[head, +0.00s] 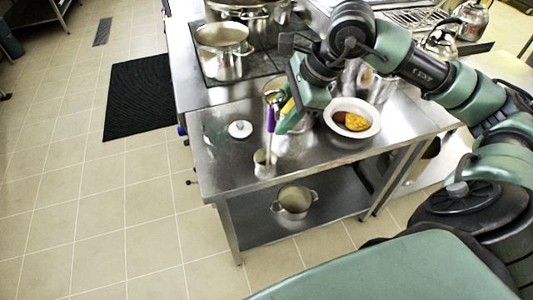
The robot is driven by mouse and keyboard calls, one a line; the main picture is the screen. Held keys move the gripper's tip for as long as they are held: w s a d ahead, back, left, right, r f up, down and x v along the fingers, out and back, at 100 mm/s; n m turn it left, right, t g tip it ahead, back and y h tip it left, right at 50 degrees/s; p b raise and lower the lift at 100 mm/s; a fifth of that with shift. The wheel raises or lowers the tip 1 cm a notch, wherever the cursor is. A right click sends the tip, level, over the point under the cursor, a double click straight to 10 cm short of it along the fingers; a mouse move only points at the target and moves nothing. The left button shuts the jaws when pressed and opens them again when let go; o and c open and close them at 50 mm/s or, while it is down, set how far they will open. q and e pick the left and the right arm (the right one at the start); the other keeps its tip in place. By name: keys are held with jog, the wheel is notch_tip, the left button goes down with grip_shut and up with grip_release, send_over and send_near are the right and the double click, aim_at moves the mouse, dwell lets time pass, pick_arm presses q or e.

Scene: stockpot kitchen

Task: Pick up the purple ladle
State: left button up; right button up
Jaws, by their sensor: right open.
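The purple ladle (271,121) stands nearly upright near the front of the steel table, its purple handle uppermost. Its lower end goes down into a small metal holder (264,164). My right gripper (284,118) comes in from the right and is open, with its fingers just to the right of the purple handle. I cannot tell whether a finger touches the handle. A yellow and green part shows at the fingers and hides some of what lies behind. My left gripper is out of view.
A white bowl with food (368,133) stands right of the gripper. A white-lidded item (240,129) is to the left. Metal pots (222,52) stand on the stove behind. Another pot (294,201) sits on the lower shelf. Floor left of the table is open, with a black mat (140,95).

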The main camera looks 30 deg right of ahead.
aim_at(272, 133)
jog(key=p+x, duration=0.1)
jog(key=x, duration=0.1)
jog(key=p+x, duration=0.1)
jog(key=x, duration=0.1)
jog(key=shift+w+r, duration=0.1)
jog(key=shift+w, duration=0.2)
jog(key=shift+f, duration=0.35)
grip_shut()
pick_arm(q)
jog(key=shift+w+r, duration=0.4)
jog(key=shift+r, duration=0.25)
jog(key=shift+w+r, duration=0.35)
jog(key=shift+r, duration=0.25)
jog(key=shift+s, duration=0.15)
